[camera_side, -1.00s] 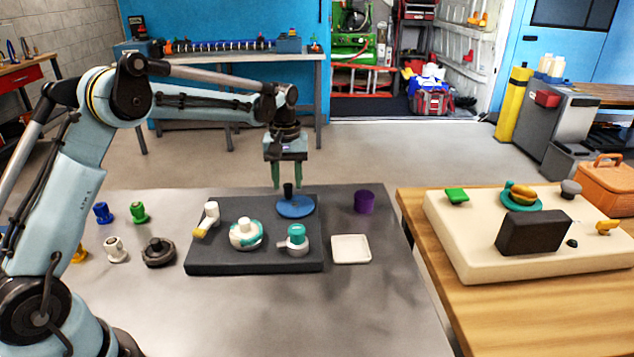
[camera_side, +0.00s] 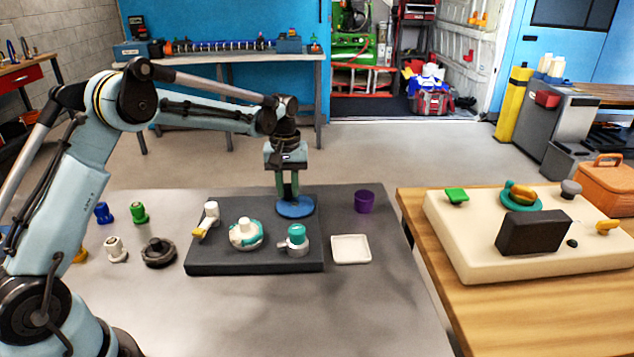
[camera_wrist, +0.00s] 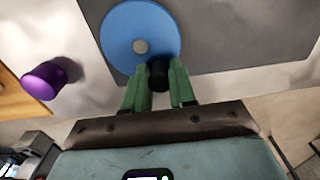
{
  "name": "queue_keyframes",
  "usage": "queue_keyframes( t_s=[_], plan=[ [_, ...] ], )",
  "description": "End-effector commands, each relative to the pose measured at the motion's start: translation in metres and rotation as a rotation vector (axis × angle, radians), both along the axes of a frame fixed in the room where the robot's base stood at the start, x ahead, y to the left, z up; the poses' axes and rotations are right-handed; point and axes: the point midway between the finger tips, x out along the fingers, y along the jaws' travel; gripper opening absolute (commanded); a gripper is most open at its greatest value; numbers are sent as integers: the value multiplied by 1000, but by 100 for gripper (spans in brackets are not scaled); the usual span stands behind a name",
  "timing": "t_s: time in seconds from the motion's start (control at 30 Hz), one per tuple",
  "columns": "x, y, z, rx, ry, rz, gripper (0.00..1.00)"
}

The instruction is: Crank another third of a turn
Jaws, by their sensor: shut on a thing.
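The crank is a blue disc (camera_side: 297,208) with a black upright knob near its rim, mounted on the back right part of a dark grey board (camera_side: 225,262). In the wrist view the blue disc (camera_wrist: 125,25) shows a grey hub at its middle, and the black knob (camera_wrist: 158,74) stands at its edge. My gripper (camera_side: 288,190) points down over the disc. Its green fingers are shut on the black knob, one on each side, as the wrist view also shows (camera_wrist: 159,88). The fingers hide most of the knob in the side view.
On the board stand a white-and-yellow fitting (camera_side: 207,218), a white-and-teal knob (camera_side: 245,235) and a teal-capped fitting (camera_side: 296,240). A purple cup (camera_side: 365,201) and a white tray (camera_side: 351,249) are to the right. Several loose fittings lie left of the board.

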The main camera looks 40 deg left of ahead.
Motion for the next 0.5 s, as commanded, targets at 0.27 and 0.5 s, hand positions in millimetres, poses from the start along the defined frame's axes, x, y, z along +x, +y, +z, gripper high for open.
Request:
queue_keyframes(
  t_s=[0.27,0.5],
  plan=[
    [-13,0,1,-1,1,0,8],
    [-13,0,1,-1,1,0,8]
  ],
)
